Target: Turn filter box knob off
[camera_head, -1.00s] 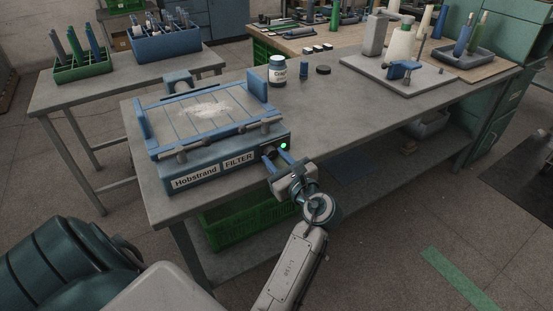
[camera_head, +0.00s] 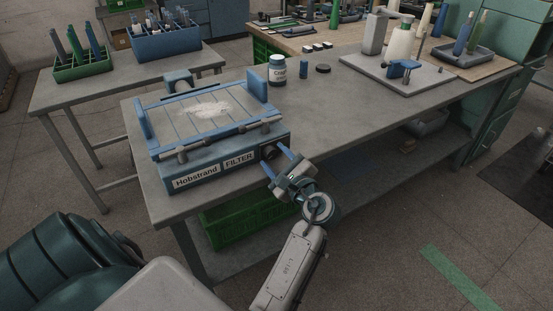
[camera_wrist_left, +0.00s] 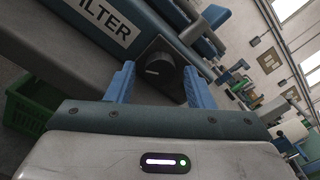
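The filter box (camera_head: 210,172) is a blue unit labelled "Hobstrand FILTER" on the front of the grey bench. Its dark round knob (camera_head: 268,152) is at the right end of the front panel, and shows in the left wrist view (camera_wrist_left: 160,70) with a short white mark. My left gripper (camera_head: 273,156) is open, its two blue fingers on either side of the knob. In the left wrist view the fingers (camera_wrist_left: 160,84) stand apart with gaps to the knob. No green lamp shows lit on the panel; its spot may be behind a finger. My right gripper is not in view.
A labelled jar (camera_head: 277,70), a small blue cylinder (camera_head: 303,70) and a black lid (camera_head: 323,69) stand behind the box. A grey base plate with fixtures (camera_head: 425,75) is further right. A green crate (camera_head: 240,222) sits under the bench. The middle benchtop is clear.

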